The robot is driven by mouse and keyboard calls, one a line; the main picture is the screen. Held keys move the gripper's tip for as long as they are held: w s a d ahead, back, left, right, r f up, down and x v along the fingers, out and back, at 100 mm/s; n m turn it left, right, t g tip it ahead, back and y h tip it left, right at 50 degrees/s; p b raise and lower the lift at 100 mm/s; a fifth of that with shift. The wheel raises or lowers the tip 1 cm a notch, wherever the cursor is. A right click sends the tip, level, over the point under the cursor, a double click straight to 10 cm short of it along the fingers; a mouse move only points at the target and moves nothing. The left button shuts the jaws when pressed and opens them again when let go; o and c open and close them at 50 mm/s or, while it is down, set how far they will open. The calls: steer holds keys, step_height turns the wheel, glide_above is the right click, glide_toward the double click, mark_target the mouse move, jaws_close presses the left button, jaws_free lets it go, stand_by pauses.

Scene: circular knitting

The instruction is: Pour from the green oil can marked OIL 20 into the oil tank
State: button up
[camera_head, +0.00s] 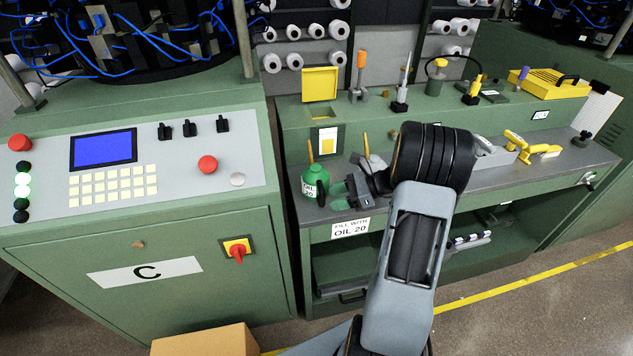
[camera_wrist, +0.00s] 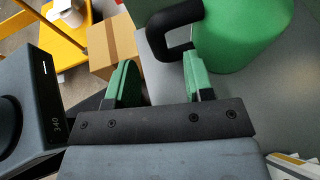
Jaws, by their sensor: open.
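The green oil can (camera_head: 313,186) with a white OIL 20 label and a yellow spout stands upright on the left end of the grey bench. In the wrist view the can (camera_wrist: 245,38) fills the upper right, and its black handle (camera_wrist: 181,18) reaches toward my fingertips. My gripper (camera_head: 342,193) is just right of the can, low over the bench. Its green fingers (camera_wrist: 158,72) are apart, with the handle at or just beyond their tips; contact is unclear. The oil tank is not clearly identifiable; a raised yellow lid (camera_head: 320,84) stands behind the can.
A FILL WITH OIL 20 sign (camera_head: 351,229) is on the bench front. A second yellow spout (camera_head: 366,143) rises behind my gripper, its body partly hidden. Yellow tools (camera_head: 540,151) lie farther right. The control cabinet (camera_head: 130,240) stands left. A cardboard box (camera_head: 205,341) is on the floor.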

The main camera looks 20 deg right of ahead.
mark_target(322, 208)
steer(key=shift+x, duration=2.4)
steer(key=shift+s, duration=0.1)
jaws_close()
